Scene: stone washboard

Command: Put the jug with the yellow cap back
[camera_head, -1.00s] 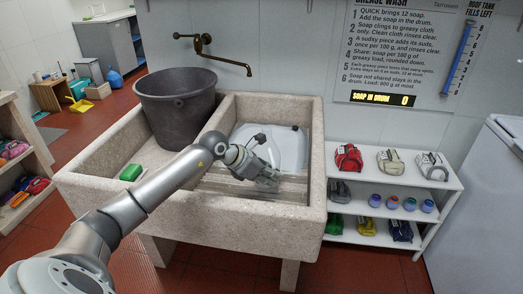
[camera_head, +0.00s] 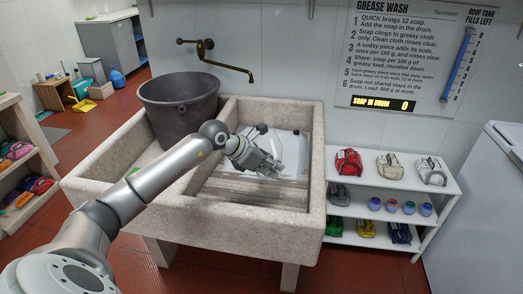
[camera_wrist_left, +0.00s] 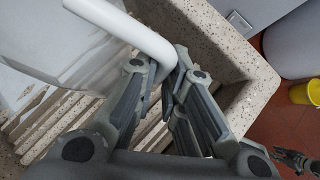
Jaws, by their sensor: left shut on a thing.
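A white, partly see-through jug (camera_head: 291,148) is in the right-hand basin of the stone washboard (camera_head: 262,217), behind my left gripper in the head view. In the left wrist view its thick white curved handle (camera_wrist_left: 138,32) runs down to my left gripper (camera_wrist_left: 168,92). My left gripper (camera_head: 272,170) is shut on the jug, its fingers close together at the handle above the ribbed slats.
A white shelf (camera_head: 395,210) with bags and small jars stands right. A wooden shelf stands left. A yellow container (camera_wrist_left: 304,93) is on the red floor in the wrist view.

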